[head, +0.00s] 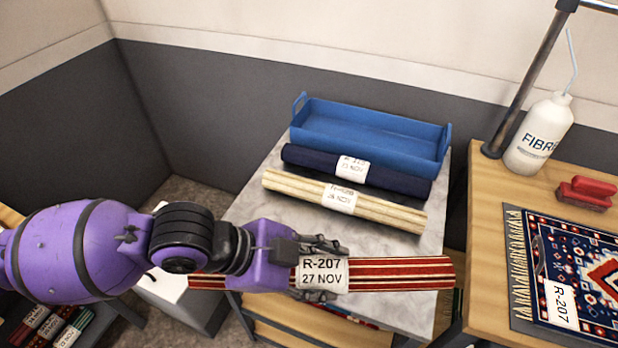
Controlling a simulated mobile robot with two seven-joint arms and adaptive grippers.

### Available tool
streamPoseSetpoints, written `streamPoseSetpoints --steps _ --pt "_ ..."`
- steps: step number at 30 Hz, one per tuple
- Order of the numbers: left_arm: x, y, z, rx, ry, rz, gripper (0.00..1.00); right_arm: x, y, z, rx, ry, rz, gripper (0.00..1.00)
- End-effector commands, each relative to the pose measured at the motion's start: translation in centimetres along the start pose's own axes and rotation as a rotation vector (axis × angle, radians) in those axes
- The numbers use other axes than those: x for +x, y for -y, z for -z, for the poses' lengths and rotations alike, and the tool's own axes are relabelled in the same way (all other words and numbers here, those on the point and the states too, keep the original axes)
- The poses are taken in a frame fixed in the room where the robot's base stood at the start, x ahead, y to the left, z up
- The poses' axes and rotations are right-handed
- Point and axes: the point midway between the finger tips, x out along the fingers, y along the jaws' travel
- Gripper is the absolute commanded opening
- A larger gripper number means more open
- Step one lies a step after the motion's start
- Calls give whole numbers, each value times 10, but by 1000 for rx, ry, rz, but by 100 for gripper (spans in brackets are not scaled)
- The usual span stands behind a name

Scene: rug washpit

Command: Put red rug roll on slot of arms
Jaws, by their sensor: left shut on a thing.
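The red rug roll (400,273) has cream and gold stripes and a white tag reading R-207, 27 NOV. My left gripper (318,270) is shut on it around its middle, at the tag. The roll is held level, in front of the marble-topped table (270,212) near its front edge. The gripper hides part of the roll. I see no part that I can surely name the slot of arms. My right gripper is not in view.
A cream roll (390,212) and a navy roll (395,180) lie on the marble top, with a blue tray (372,135) behind. On the right wooden table (490,188) are a patterned rug (590,265), a white bottle (538,135) and a red brush (586,192).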

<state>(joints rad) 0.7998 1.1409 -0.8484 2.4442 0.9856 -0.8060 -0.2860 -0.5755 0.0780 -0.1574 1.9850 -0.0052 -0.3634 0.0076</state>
Motion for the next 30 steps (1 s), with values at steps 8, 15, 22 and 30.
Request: streamPoseSetpoints --steps 8,15,22,30 --pt "-14 28 -20 -13 -4 7 0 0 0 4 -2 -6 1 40" --pt "-41 72 -7 -84 13 74 0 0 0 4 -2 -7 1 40" --pt "-71 98 -11 -178 54 172 0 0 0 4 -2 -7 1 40" --pt "-80 104 -16 -248 91 239 0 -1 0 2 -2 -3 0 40"
